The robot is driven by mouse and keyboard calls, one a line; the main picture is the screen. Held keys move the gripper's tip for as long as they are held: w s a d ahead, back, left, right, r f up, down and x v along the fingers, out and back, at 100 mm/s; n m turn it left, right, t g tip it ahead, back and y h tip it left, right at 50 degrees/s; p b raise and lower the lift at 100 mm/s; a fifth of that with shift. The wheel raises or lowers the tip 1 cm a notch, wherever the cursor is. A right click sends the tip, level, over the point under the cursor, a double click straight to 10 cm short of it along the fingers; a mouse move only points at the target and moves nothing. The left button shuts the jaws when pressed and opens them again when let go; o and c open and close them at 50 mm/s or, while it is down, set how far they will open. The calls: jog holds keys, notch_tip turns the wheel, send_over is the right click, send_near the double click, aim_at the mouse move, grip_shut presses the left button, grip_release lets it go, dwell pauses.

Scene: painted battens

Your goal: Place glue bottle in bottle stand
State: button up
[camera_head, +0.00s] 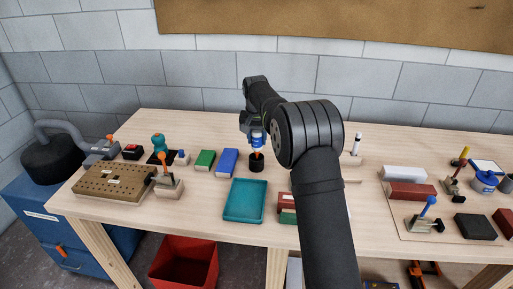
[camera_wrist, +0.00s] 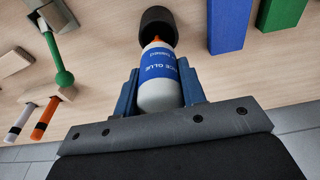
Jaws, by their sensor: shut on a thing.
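The glue bottle (camera_head: 257,138) is white with a blue label and an orange nozzle. It hangs nozzle down in my gripper (camera_head: 256,131). The bottle also shows in the wrist view (camera_wrist: 158,92), between the blue fingers of my gripper (camera_wrist: 158,88), which is shut on its body. The bottle stand (camera_head: 257,163) is a short dark cylinder on the bench, directly below the bottle. In the wrist view the stand (camera_wrist: 158,20) is at the top, with the orange nozzle at its opening. I cannot tell how far the nozzle is inside.
A blue block (camera_head: 228,162) and a green block (camera_head: 205,160) lie left of the stand. A teal tray (camera_head: 246,201) lies in front. A drilled wooden board (camera_head: 112,184) is at the far left. My arm hides bench to the right.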

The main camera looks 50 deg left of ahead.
aim_at(257, 147)
jog(key=shift+f, duration=2.05)
jog(key=o, duration=1.1)
jog(key=shift+f, duration=0.15)
jog(key=shift+c, duration=0.2)
jog(key=r, duration=0.4)
jog(key=s+r, duration=0.1)
jog(key=r, duration=0.3)
jog(key=d+r, duration=0.1)
jog(key=r, duration=0.3)
jog(key=shift+s+d+r, duration=0.1)
jog(key=shift+s, duration=0.15)
